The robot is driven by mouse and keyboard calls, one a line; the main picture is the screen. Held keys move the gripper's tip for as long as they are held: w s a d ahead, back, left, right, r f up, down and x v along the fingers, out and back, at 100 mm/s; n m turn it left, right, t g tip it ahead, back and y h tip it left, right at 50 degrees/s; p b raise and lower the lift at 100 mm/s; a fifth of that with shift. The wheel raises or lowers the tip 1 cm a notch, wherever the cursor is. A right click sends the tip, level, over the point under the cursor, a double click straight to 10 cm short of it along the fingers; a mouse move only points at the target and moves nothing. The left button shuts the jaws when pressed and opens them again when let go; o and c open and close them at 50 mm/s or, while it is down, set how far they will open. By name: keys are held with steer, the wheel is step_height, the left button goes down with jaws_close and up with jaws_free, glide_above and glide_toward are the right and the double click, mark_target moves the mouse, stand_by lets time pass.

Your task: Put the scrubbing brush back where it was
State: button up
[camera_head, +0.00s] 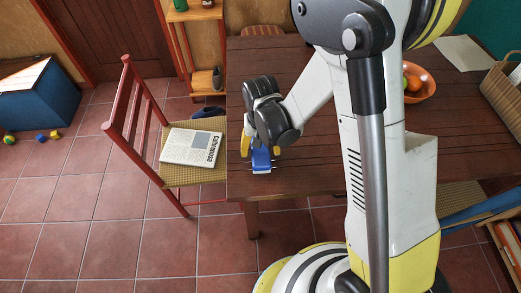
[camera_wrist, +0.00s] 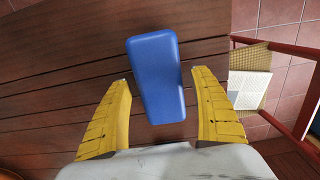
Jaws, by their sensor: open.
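The scrubbing brush (camera_head: 261,159) shows as a blue block on the dark wooden table (camera_head: 305,185), close to the table's left edge in the head view. In the wrist view the blue brush (camera_wrist: 156,75) lies lengthwise between and beyond the two yellow fingers. My gripper (camera_head: 261,152) is over the brush, pointing down, with one finger to each side of it. In the wrist view my gripper (camera_wrist: 162,85) is open, and gaps show between the brush and both fingers. The brush's underside is hidden.
A red chair with a newspaper (camera_head: 191,147) on its woven seat stands left of the table. An orange fruit bowl (camera_head: 420,82) and a wicker basket (camera_head: 500,95) are at the table's right. The tabletop around the brush is clear.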

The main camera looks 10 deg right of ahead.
steer(key=s+d+r+t+p, duration=0.1)
steer(key=d+r+p, duration=0.15)
steer(key=r, duration=0.95)
steer(key=s+d+r+t+p, duration=0.2)
steer(key=d+r, duration=0.2)
steer(key=r, duration=0.7)
steer(key=s+d+r+t, duration=0.4)
steer(key=s+d+r, duration=0.3)
steer(key=shift+s+r, duration=0.15)
steer(key=shift+s, duration=0.25)
